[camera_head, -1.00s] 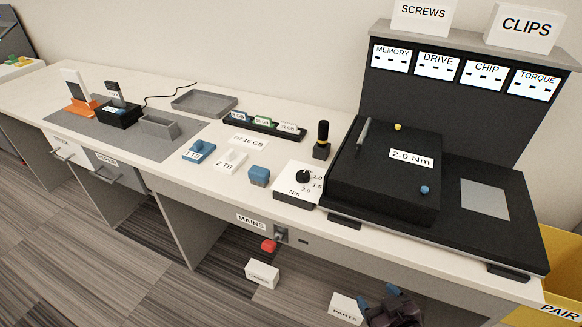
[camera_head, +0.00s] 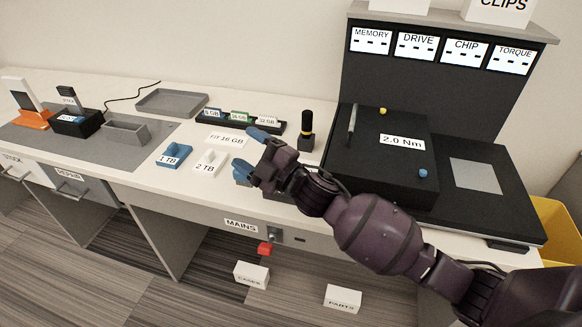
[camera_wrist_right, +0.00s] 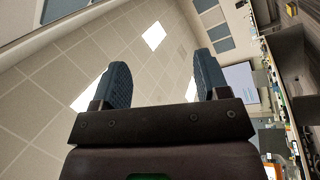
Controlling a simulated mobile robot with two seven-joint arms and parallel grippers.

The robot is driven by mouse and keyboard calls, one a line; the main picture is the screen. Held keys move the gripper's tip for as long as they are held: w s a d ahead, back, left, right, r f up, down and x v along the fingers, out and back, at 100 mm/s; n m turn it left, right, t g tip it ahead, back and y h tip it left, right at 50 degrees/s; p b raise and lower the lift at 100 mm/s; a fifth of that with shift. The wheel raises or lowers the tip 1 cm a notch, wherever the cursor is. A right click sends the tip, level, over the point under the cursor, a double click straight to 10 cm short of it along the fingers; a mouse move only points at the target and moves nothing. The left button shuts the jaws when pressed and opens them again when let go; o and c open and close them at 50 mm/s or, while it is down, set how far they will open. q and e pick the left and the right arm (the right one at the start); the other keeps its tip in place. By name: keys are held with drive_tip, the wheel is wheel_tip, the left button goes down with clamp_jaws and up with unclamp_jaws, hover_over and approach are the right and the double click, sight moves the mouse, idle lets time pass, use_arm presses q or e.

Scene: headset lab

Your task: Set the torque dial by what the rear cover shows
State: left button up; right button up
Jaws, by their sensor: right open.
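The black rear cover (camera_head: 380,165) on the right of the bench carries a white label (camera_head: 402,142) reading "2.0 Nm". The torque dial's box (camera_head: 278,194) is almost wholly behind my right gripper and arm; its knob, pointer and scale are hidden. My right gripper (camera_head: 250,152) is in front of the dial in the head view, its blue fingertips toward the left. In the right wrist view the two fingers (camera_wrist_right: 162,78) stand apart with nothing between them, and ceiling shows beyond. My left gripper is not in view.
A black-and-yellow driver (camera_head: 306,130) stands upright behind my gripper. Blue "1 TB" (camera_head: 173,154) and white "2 TB" (camera_head: 210,163) pieces lie to the left. A MEMORY-DRIVE-CHIP-TORQUE panel (camera_head: 440,48) stands behind. A red MAINS switch (camera_head: 265,249) is on the bench front.

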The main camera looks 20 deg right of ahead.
drive_tip(key=w+a+r+n+g+y+b, duration=0.1)
drive_tip(key=a+r+n+g+y, duration=0.2)
drive_tip(key=n+g, duration=0.5)
drive_tip(key=w+a+r+n+g+y, duration=0.15)
drive_tip(key=a+r+n+g, duration=0.35)
drive_tip(key=n, duration=0.8)
drive_tip(key=w+d+f+n+g+h+b, duration=0.1)
drive_tip(key=w+d+f+n+g+h, duration=0.1)
drive_tip(key=d+f+n+h, duration=0.6)
drive_tip(key=w+d+f+n+g+h, duration=0.1)
drive_tip(key=w+d+f+n+h, duration=0.3)
drive_tip(key=d+h, duration=0.7)
drive_tip(key=shift+m+y, duration=0.6)
drive_tip(key=shift+y, duration=0.15)
drive_tip(key=f, duration=0.2)
drive_tip(key=f+b, duration=0.1)
drive_tip(key=f, duration=0.2)
drive_tip(key=s+f, duration=0.1)
drive_tip(key=f, duration=0.2)
drive_tip(key=shift+s+d+f, duration=0.1)
drive_tip(key=shift+d+f, duration=0.15)
drive_tip(key=shift+d, duration=0.1)
drive_tip(key=shift+f+b, duration=0.35)
drive_tip(key=shift+f, duration=0.55)
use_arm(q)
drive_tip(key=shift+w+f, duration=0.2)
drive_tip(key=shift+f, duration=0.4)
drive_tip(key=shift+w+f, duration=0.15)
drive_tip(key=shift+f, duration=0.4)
